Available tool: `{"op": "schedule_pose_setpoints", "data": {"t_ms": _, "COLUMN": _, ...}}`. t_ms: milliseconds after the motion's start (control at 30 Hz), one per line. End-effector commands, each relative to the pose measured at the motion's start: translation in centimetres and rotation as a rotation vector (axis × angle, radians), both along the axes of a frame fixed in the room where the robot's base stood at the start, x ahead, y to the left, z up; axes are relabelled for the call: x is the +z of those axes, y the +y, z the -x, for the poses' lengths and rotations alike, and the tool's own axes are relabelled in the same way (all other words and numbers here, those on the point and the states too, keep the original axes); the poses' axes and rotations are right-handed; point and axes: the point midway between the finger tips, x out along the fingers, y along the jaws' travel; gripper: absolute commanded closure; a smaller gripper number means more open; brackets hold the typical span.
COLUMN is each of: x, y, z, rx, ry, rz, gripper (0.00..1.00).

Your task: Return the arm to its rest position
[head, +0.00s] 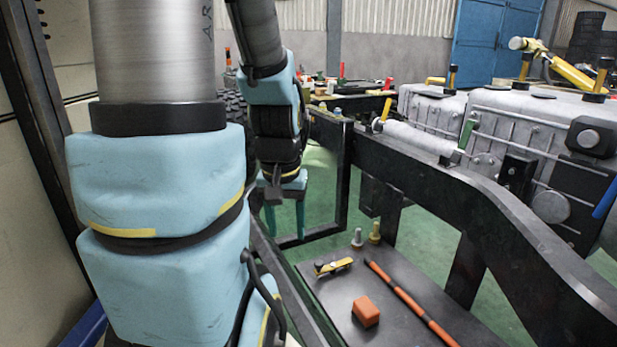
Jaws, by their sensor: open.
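My gripper (286,216) hangs pointing down at the end of my arm, left of the middle of the head view. Its two teal fingers are apart, with green floor showing between them, and it holds nothing. It is left of the black chassis frame (480,205) and beyond the dark shelf. My arm's large light-blue padded links fill the left of the view and hide what lies behind them.
A dark shelf (340,290) below carries an orange block (366,311), an orange-and-black rod (405,299), a yellow-and-black tool (334,266) and two bolts (374,232). A grey engine block (520,125) sits at the right. Green floor (425,230) shows through the frame.

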Motion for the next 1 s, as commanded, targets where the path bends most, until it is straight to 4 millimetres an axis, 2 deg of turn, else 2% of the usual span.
{"op": "schedule_pose_setpoints", "data": {"t_ms": 33, "x": 2.2, "y": 0.0, "z": 0.0, "rx": 0.0, "ry": 0.0, "rz": 0.0, "gripper": 0.46}}
{"op": "schedule_pose_setpoints", "data": {"t_ms": 700, "x": 23.3, "y": 0.0, "z": 0.0, "rx": -0.001, "ry": 0.0, "rz": 0.0, "gripper": 0.46}}
{"op": "schedule_pose_setpoints", "data": {"t_ms": 833, "x": 26.2, "y": 0.0, "z": 0.0, "rx": -0.001, "ry": 0.0, "rz": 0.0, "gripper": 0.46}}
{"op": "schedule_pose_setpoints", "data": {"t_ms": 1000, "x": 27.0, "y": 0.0, "z": 0.0, "rx": -0.001, "ry": 0.0, "rz": 0.0, "gripper": 0.46}}
